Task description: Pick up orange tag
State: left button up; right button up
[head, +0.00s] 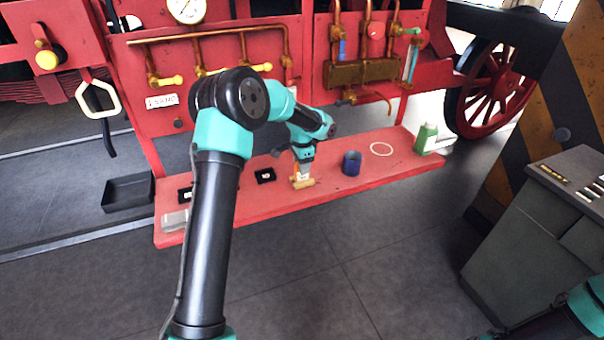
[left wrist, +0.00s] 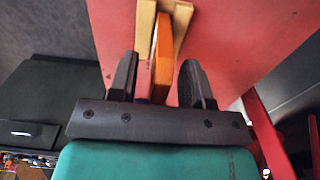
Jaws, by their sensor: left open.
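The orange tag (left wrist: 163,52) stands on edge in a pale wooden holder (left wrist: 146,22), seen in the left wrist view. In the head view the holder (head: 302,184) sits on the red running board, and the tag is mostly hidden by my gripper. My left gripper (head: 303,168) points down at the holder. In the left wrist view its two dark fingers (left wrist: 159,66) are open, one on each side of the tag, with a gap on both sides. My right gripper is not in view; only part of my right arm shows at the lower right.
The red running board (head: 340,195) also carries a blue cup (head: 351,163), a pale ring (head: 381,149), a green bottle (head: 426,138) and a small black item (head: 265,175). A dark tray (head: 128,193) lies on the floor at left. Pipes and valves rise behind.

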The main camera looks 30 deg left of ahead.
pick_arm(q)
jog(key=shift+f, duration=0.45)
grip_shut()
dwell(0.3)
